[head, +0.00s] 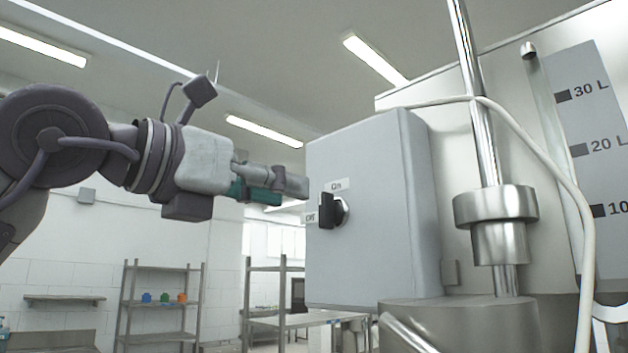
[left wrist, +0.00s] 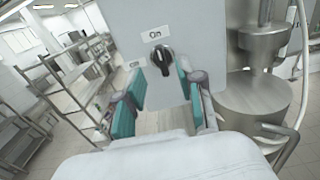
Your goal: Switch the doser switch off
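The doser switch (head: 328,211) is a black rotary knob on the front of a grey control box (head: 365,260). An "On" label (head: 337,187) sits above it and an "Off" label (head: 311,218) to its left. The knob's handle stands roughly upright, toward "On". My left gripper (head: 284,192) is in front of the box, just up and left of the knob, apart from it. In the left wrist view, its teal-padded fingers (left wrist: 161,77) are spread and empty, with the knob (left wrist: 163,60) beyond the gap between the tips. My right gripper is not in view.
A metal column with a collar (head: 497,215) and a white hose (head: 570,190) stand right of the box, before a steel tank marked in litres (head: 590,145). Shelves (head: 160,300) stand far behind at left.

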